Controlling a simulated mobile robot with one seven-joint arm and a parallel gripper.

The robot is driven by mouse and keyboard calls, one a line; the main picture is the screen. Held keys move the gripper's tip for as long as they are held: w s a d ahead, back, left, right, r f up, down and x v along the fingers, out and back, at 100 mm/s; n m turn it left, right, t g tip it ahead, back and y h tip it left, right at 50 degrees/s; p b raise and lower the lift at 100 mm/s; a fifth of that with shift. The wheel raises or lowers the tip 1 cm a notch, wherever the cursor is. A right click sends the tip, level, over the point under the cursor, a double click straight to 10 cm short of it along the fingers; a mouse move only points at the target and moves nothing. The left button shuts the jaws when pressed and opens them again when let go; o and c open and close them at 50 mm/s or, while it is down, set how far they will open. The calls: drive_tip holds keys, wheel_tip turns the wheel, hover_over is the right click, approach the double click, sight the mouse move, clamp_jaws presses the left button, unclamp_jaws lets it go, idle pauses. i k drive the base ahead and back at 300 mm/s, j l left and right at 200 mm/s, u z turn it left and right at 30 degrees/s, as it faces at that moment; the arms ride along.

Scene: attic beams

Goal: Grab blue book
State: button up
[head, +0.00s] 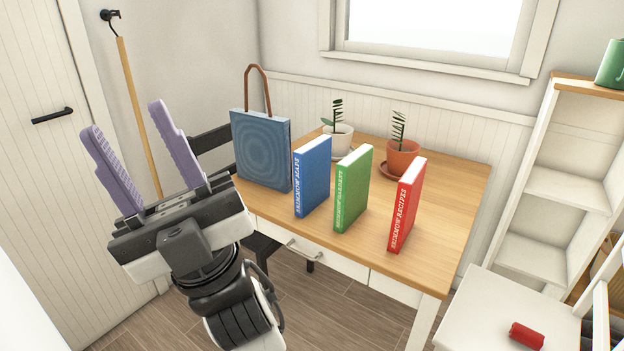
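The blue book (313,177) stands upright on the wooden table (440,247), its spine turned toward me. A green book (354,189) stands upright just to its right, with a gap between them. A red book (407,206) stands farther right. My gripper (132,148) is at the left of the view, in front of the table and apart from the books. Its two purple fingers point up and are spread wide, with nothing between them.
A blue bag (262,150) with a brown handle stands close left of the blue book. A white-potted plant (337,139) and a terracotta-potted plant (402,157) stand behind the books. A dark chair (212,140) is at the table's left. A white seat (500,310) with a red object (526,336) is front right.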

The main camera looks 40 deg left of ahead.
sight(312, 162)
drive_tip(key=u, duration=0.95)
drive_tip(key=i+l+u, duration=0.1)
drive_tip(key=i, duration=0.35)
drive_tip(key=i+l, duration=0.2)
drive_tip(key=i, duration=0.25)
drive_tip(key=i+l+u, duration=0.15)
drive_tip(key=i, duration=0.3)
